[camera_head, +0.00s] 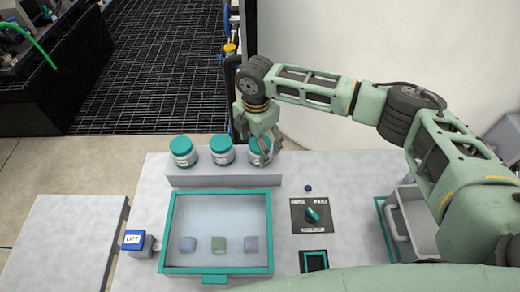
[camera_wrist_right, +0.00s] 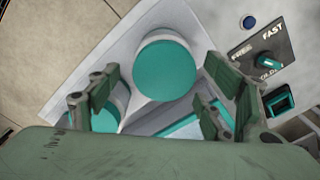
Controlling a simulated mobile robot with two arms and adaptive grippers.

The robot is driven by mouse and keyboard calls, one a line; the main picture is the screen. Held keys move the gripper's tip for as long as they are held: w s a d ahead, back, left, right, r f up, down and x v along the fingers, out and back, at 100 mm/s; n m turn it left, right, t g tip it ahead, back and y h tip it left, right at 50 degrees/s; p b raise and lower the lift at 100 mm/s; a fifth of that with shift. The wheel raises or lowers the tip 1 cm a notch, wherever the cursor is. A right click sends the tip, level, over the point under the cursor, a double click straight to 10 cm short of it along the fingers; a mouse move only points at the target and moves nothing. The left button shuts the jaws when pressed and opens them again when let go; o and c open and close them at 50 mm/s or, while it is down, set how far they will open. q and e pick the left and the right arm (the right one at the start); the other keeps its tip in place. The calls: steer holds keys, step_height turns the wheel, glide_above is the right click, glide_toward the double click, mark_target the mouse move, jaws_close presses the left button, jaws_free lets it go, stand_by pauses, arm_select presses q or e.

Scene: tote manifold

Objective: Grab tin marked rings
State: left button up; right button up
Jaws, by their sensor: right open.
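Three white tins with teal lids stand in a row on a raised ledge: a left tin (camera_head: 183,152), a middle tin (camera_head: 221,150) and a right tin (camera_head: 257,157). Their labels are too small to read. My right gripper (camera_head: 263,140) is open and points down at the right tin, partly covering it. In the right wrist view a teal lid (camera_wrist_right: 164,68) lies ahead of the open fingers (camera_wrist_right: 158,92), with no visible grip on it. Another lid (camera_wrist_right: 107,115) is partly hidden behind the left finger. My left gripper is not in view.
A teal-rimmed tray (camera_head: 221,271) with three small blocks lies in front of the ledge. A LIFT button box (camera_head: 135,241) stands left of it. A dial panel (camera_head: 312,215) and a grey tote (camera_head: 415,222) are to the right.

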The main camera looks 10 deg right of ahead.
steer(key=f, duration=0.1)
steer(key=f+p, duration=0.1)
steer(key=f, duration=0.1)
steer(key=d+f, duration=0.1)
steer(key=f, duration=0.1)
steer(key=shift+w, duration=0.4)
steer(key=shift+a, duration=0.1)
steer(key=c, duration=1.2)
